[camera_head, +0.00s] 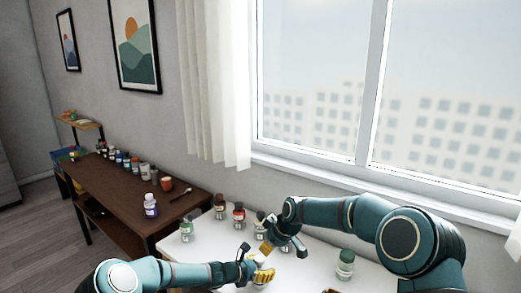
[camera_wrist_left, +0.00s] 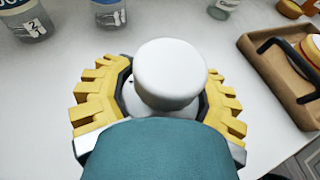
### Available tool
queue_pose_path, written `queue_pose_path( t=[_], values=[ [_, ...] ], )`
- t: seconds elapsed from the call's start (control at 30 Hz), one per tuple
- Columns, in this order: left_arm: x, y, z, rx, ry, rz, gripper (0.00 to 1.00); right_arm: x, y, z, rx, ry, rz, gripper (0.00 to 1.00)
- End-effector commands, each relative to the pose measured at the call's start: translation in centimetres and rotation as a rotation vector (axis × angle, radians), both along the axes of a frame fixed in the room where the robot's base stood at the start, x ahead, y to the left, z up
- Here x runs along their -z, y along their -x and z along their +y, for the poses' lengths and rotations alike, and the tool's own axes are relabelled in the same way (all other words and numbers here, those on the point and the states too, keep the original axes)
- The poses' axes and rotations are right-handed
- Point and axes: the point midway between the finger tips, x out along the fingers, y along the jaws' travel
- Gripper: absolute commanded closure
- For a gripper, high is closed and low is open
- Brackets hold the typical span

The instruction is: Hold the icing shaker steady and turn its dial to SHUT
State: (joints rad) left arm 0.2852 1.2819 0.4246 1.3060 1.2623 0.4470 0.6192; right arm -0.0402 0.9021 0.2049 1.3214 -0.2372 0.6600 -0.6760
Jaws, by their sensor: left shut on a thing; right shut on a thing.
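My left gripper (camera_head: 263,277) has its yellow fingers shut around the icing shaker, low over the white worktop. In the left wrist view the shaker's plain white round top (camera_wrist_left: 170,72) stands between the fingers; its lower body is mostly hidden. No dial marking is readable. My right gripper (camera_head: 268,246) is just above and behind the left one in the head view. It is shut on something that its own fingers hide. No right finger can be made out on the white top in the left wrist view.
Several small bottles stand behind on the worktop, among them a red one (camera_head: 239,215) and a green-lidded one (camera_head: 187,230). Another green-lidded jar (camera_head: 345,264) stands to the right. A wooden tray with a dark handle (camera_wrist_left: 258,62) lies close by. A brown side table (camera_head: 117,189) stands left.

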Motion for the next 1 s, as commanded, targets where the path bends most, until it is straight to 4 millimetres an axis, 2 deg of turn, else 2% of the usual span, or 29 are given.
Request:
queue_pose_path(
  t=[0.27,0.3,0.37,0.4,0.77,0.87,1.0],
  values=[
    [0.2,0.0,0.2,-0.003,-0.004,0.003,0.87,0.0,0.0,0.0,0.000,0.001,0.001,1.00],
    [0.2,0.0,0.2,-0.003,-0.004,0.003,0.37,0.0,0.0,0.0,0.000,0.001,0.001,1.00],
    [0.2,0.0,0.2,-0.003,-0.004,0.003,0.16,0.1,0.0,0.0,0.000,0.001,0.001,1.00],
    [0.2,0.0,0.2,-0.003,-0.004,0.003,0.02,0.1,0.0,0.0,0.000,0.001,0.001,1.00],
    [0.0,0.1,0.3,-0.002,-0.002,0.001,0.00,0.1,0.0,0.0,0.000,0.001,0.001,1.00],
    [-0.4,0.5,1.1,-0.004,0.000,0.001,0.00,0.1,0.0,0.0,0.000,0.001,0.001,1.00],
    [-1.2,1.6,3.1,-0.005,-0.002,0.001,0.00,0.1,0.0,0.0,0.000,0.001,0.001,1.00]
  ],
)
